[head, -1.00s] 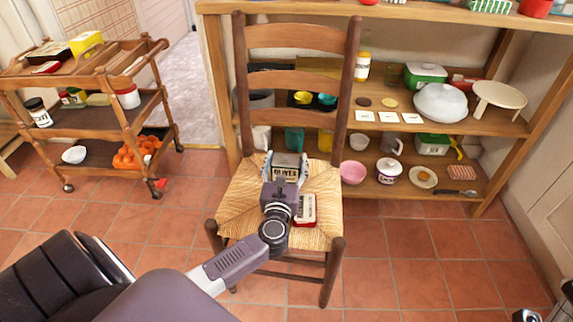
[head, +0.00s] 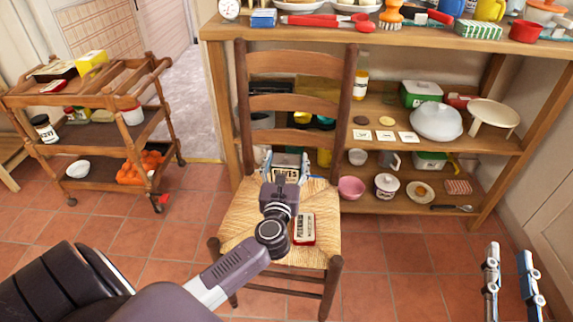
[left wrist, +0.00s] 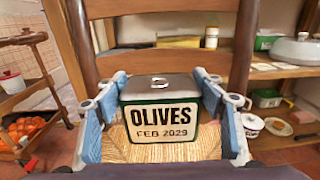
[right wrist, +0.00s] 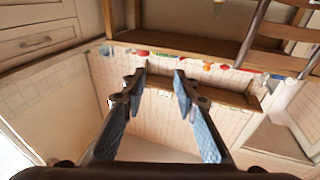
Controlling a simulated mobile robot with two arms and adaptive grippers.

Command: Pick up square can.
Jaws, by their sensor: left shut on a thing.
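The square can (head: 287,169) is a grey and green tin with a cream label reading OLIVES. My left gripper (head: 286,158) is shut on its sides, over the back of the woven chair seat. The left wrist view shows the can (left wrist: 165,122) upright, with blue fingers on both sides and the lid uncovered. It appears raised a little above the seat; its base is hidden. My right gripper (head: 512,280) is open and empty at the lower right, and its spread fingers also show in the right wrist view (right wrist: 160,80).
A small red and white tin (head: 304,229) lies on the chair seat (head: 245,220). The ladder-back (head: 290,104) rises right behind the can. A shelf unit with dishes (head: 455,150) stands behind the chair, and a wooden trolley (head: 125,100) stands left. The right floor is clear.

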